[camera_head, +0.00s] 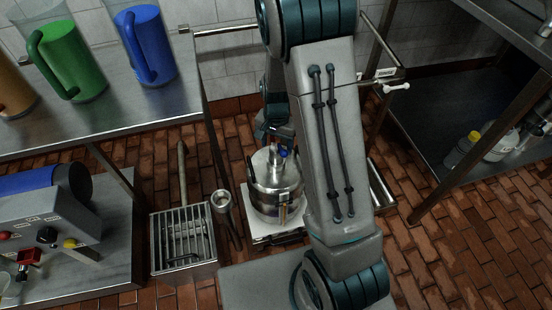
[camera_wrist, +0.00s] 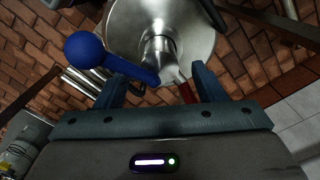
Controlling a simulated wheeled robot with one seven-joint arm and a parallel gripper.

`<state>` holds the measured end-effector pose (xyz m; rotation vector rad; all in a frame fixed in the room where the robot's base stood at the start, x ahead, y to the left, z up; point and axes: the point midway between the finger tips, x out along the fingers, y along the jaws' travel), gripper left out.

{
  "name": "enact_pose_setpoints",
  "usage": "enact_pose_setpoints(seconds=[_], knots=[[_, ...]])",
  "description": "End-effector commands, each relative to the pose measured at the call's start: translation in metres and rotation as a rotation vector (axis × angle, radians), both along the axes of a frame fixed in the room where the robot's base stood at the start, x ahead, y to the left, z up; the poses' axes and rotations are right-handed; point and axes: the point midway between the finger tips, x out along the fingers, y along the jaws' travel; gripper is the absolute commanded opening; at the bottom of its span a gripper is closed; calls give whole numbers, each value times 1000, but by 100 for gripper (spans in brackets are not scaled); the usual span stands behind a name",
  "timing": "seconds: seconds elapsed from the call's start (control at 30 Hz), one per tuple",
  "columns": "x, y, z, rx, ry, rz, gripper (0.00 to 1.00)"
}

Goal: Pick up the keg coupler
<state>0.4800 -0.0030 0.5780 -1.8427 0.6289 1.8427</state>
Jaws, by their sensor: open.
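The keg coupler (camera_wrist: 158,46) appears to be the metal fitting with a blue ball-ended lever (camera_wrist: 86,50), over the round metal top of the keg (camera_wrist: 198,22) in the wrist view. In the head view, its blue part (camera_head: 283,153) shows small on top of the steel keg (camera_head: 277,190). My gripper (camera_wrist: 160,78) is open, with one finger on each side of the coupler's near end in the wrist view. The blue lever crosses near the left finger. I cannot tell whether either finger touches. In the head view my gripper (camera_head: 275,130) is partly hidden above the keg.
The keg stands on a white platform (camera_head: 254,229) on the brick floor. A metal grate box (camera_head: 184,240) is left of it. A steel table (camera_head: 110,105) holds green (camera_head: 68,60) and blue (camera_head: 146,45) jugs. A dark shelf (camera_head: 450,110) stands at right.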

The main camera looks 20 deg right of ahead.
Motion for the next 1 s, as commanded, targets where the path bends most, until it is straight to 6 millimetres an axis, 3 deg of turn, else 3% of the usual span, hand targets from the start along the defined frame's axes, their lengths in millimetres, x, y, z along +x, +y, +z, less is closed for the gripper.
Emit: enact_pose_setpoints(seconds=[0.03,0.2,0.43,0.67,1.0], knots=[[-2,1,-13,0,2,0,63],[-2,1,-33,0,1,0,63],[-2,1,-33,0,0,0,63],[-2,1,-33,0,0,0,0],[-1,1,-30,0,-2,0,0]])
